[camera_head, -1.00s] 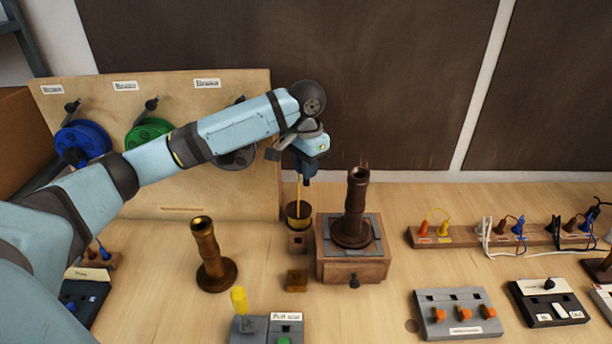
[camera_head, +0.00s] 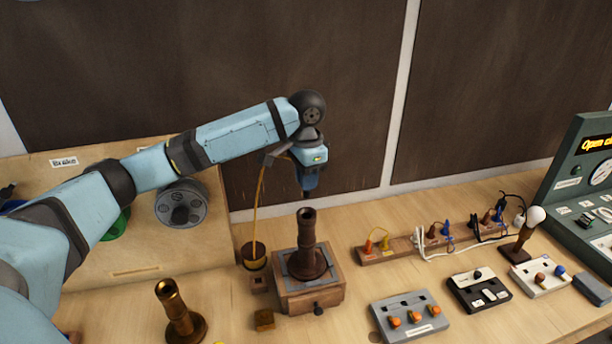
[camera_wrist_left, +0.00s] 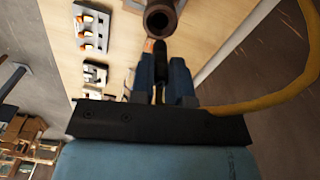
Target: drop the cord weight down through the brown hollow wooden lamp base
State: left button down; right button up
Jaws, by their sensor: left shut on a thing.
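The brown hollow wooden lamp base (camera_head: 307,240) stands upright on a wooden box with a drawer, its open top facing up. My left gripper (camera_head: 308,192) points down just above that opening. It is shut on the cord weight, a small copper-coloured piece (camera_wrist_left: 149,46) between the fingertips in the left wrist view. The lamp base's round mouth (camera_wrist_left: 160,20) shows just beyond it there. The weight looks outside the hole. A yellow cord (camera_head: 260,200) hangs from the gripper to a small cup (camera_head: 254,257). My right gripper is not in view.
A brass-coloured lamp base (camera_head: 180,312) stands at front left. The wooden box (camera_head: 310,298) bears the brown base. A plug strip (camera_head: 400,250) and switch boxes (camera_head: 409,316) lie to the right. A spool board (camera_head: 140,245) stands behind at left.

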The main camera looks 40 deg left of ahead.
pick_arm(q)
jog(key=shift+f, duration=3.5)
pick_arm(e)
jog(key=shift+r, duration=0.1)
pick_arm(q)
jog(key=c, duration=1)
grip_release()
jog(key=shift+c, duration=0.2)
jog(key=shift+r, duration=0.1)
